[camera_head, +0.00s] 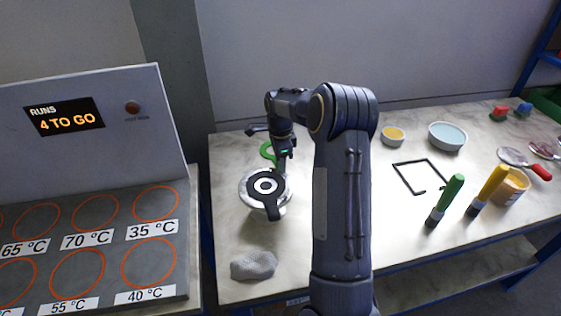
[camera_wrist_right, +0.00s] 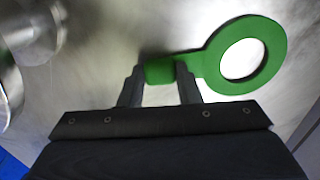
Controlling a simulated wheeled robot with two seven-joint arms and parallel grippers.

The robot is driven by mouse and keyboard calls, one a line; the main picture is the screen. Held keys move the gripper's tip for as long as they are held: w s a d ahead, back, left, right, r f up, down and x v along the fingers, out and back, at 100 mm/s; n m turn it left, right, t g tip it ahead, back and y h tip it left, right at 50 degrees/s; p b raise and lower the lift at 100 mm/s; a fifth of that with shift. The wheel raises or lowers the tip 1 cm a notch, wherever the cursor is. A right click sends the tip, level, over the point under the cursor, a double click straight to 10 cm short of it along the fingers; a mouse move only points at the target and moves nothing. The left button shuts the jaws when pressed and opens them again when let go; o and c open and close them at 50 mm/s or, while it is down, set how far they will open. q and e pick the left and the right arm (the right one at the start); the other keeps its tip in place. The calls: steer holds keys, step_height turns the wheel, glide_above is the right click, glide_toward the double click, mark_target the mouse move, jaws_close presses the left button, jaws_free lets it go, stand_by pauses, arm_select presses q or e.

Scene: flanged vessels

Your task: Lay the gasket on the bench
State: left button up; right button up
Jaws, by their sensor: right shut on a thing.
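The green gasket, a flat ring with a tab, shows in the wrist view (camera_wrist_right: 266,35) and behind the vessel in the head view (camera_head: 266,151). My right gripper (camera_wrist_right: 160,74) is shut on its tab, with a finger on each side; it also shows in the head view (camera_head: 283,163). The gasket is over the bench (camera_head: 231,222), with a dark shadow beside the tab; I cannot tell if it touches. A flanged vessel (camera_head: 276,208) stands in front, with a black tabbed ring (camera_head: 253,187) on its top. My left gripper is not in view.
A grey cloth (camera_head: 254,265) lies at the bench's front left. Right of my arm are a yellow-filled bowl (camera_head: 392,136), a blue bowl (camera_head: 447,136), a black open frame (camera_head: 401,175), a green-handled brush (camera_head: 446,200) and a yellow-handled one (camera_head: 488,190). A heating panel (camera_head: 111,250) stands left.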

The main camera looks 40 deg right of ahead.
steer(key=shift+f, duration=0.15)
steer(key=o, duration=1)
step_height(320, 180, up, 12)
steer(key=f, duration=0.1)
steer(key=s+a+r+n+t+y, duration=0.1)
steer(key=s+a+r+n+t, duration=0.1)
steer(key=s+a+r+n, duration=0.35)
steer(key=s+a+f+n+t+y, duration=0.1)
steer(key=s+a+n, duration=0.4)
steer(key=s+a, duration=0.2)
steer(key=s+a+f+n+t+y, duration=0.1)
steer(key=s+a+f+n, duration=0.1)
steer(key=s+a+n, duration=0.4)
steer(key=s+a+f+n+t, duration=0.1)
steer(key=s+a+n, duration=0.4)
steer(key=s+a, duration=0.3)
steer(key=shift+s+f+n+t+y, duration=0.1)
steer(key=shift+f+n+t+y, duration=0.2)
steer(key=shift+f+n+y, duration=0.1)
